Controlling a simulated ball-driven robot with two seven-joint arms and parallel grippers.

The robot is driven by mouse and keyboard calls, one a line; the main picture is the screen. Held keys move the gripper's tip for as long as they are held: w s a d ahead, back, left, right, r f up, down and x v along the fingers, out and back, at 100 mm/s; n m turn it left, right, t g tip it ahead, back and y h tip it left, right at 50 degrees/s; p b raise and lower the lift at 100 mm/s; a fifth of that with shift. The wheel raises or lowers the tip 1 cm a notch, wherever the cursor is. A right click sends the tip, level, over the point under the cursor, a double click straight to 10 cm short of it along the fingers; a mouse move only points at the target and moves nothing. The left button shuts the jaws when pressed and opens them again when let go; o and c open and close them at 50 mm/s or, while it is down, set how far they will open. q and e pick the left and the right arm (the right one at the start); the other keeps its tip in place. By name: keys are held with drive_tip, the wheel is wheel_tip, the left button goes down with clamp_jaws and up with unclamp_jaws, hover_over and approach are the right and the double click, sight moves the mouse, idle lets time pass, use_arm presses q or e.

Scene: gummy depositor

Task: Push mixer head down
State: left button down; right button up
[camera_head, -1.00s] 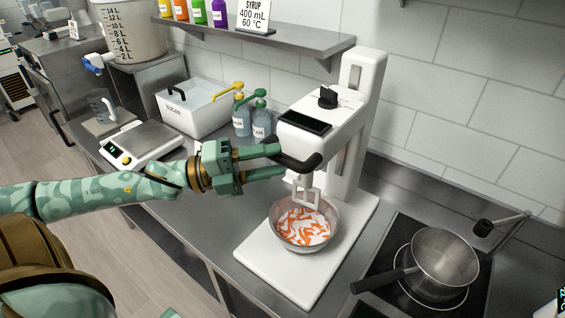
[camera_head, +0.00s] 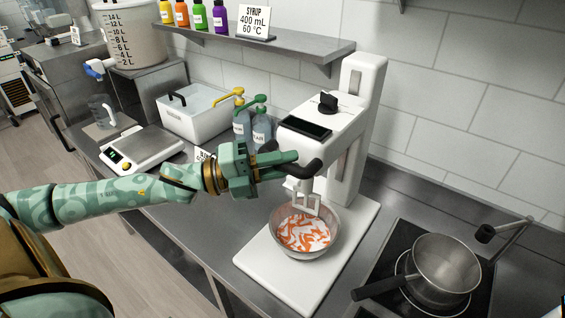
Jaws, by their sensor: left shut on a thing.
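The white mixer stands on the counter, with its mixer head (camera_head: 325,117) on a tall column (camera_head: 357,110). A black handle (camera_head: 309,170) sticks out from the front of the head. My left gripper (camera_head: 292,164) is at this handle, shut on it, though the fingers partly hide it. A white beater (camera_head: 305,204) hangs under the head, its lower end at the mouth of the metal bowl (camera_head: 336,226). The bowl stands on the white mixer base (camera_head: 283,281) and holds orange and white pieces. My right gripper is not in view.
A saucepan (camera_head: 446,267) stands on a black hob to the right, its handle pointing toward the mixer base. Pump bottles (camera_head: 262,130), a white sugar box (camera_head: 197,112) and a scale (camera_head: 143,150) stand to the left. A shelf (camera_head: 255,45) runs above.

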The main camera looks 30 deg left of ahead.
use_arm(q)
wheel_tip(320, 180, down, 14)
drive_tip(key=b, duration=0.7)
drive_tip(key=shift+r, duration=0.2)
drive_tip(key=shift+s+f, duration=0.1)
drive_tip(key=c, duration=1.3)
unclamp_jaws()
drive_tip(key=shift+r, duration=0.2)
drive_tip(key=p+v, duration=0.1)
drive_tip(key=v, duration=1.5)
drive_tip(key=shift+a+f, duration=0.15)
drive_tip(key=shift+f, duration=0.1)
